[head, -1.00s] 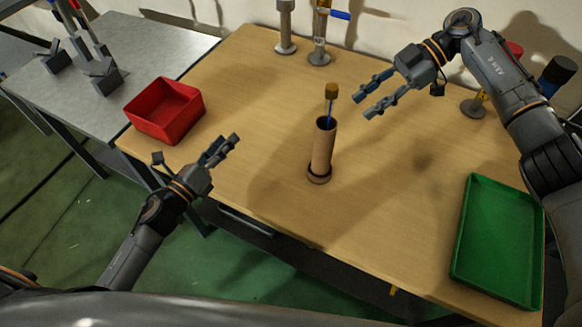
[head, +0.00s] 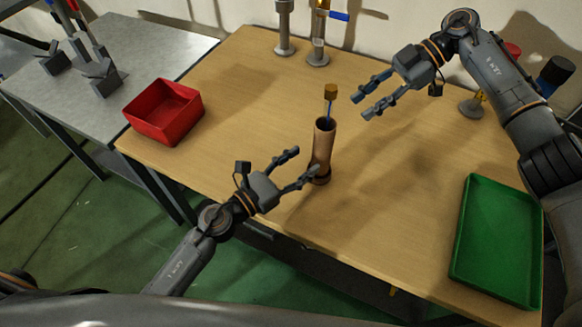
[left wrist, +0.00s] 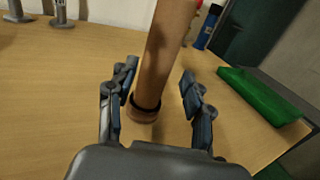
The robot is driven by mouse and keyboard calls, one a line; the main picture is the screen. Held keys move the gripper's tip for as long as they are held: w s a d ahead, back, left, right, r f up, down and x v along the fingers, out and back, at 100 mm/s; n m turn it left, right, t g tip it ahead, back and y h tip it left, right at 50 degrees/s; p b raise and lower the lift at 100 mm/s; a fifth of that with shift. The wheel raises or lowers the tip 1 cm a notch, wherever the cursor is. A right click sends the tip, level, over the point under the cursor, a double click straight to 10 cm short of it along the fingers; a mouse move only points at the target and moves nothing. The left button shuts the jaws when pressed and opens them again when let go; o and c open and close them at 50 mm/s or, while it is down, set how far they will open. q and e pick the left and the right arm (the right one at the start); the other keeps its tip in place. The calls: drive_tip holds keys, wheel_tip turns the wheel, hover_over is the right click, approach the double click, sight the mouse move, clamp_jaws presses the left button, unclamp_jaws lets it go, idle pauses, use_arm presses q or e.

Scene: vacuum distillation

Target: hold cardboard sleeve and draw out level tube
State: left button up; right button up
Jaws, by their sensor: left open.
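The brown cardboard sleeve (head: 322,146) stands upright on the wooden table, its foot in a dark ring-like base (head: 320,179). The level tube (head: 329,108) shows as a thin blue stem with a brown block on top, rising from the sleeve's mouth; its lower part is hidden inside. My left gripper (head: 307,167) is open, close beside the sleeve on its left. In the left wrist view the sleeve (left wrist: 164,55) stands ahead of the open fingers, roughly between them in the picture; contact cannot be told. My right gripper (head: 358,106) is open and empty, right of the level tube and apart from it.
A red bin (head: 165,112) stands at the table's left edge. A green tray (head: 498,240) lies at the right. Metal posts (head: 284,28) stand at the back, and a small stand (head: 473,105) is behind my right arm. The table in front of the sleeve is clear.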

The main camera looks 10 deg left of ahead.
use_arm(q)
drive_tip(key=x, duration=1.1)
drive_tip(key=shift+w+d, duration=0.1)
clamp_jaws()
idle(0.3)
idle(0.7)
